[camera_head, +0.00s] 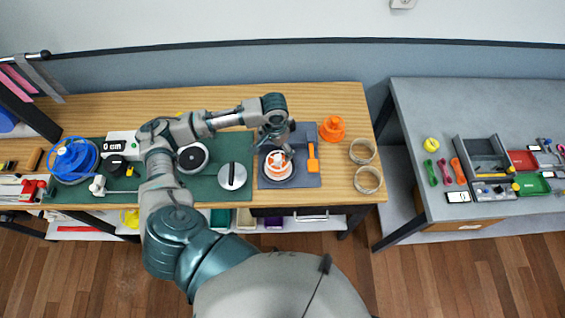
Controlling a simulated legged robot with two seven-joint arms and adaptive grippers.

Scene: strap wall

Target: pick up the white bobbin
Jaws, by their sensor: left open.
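A small round white piece with orange parts, which looks like the white bobbin (277,170), stands on a round grey base on the dark grey mat (309,181). My left gripper (281,152) points down right over it, with its jaws open. The fingertips partly cover the piece, and I cannot tell whether they touch it. My right gripper is not in view.
An orange stepped cone (332,128) and an orange tool (313,158) are close by on the right. Two pale rings (368,179) lie near the wooden table's right end. A blue spool (73,160) stands far left. A gap separates the grey table (420,115).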

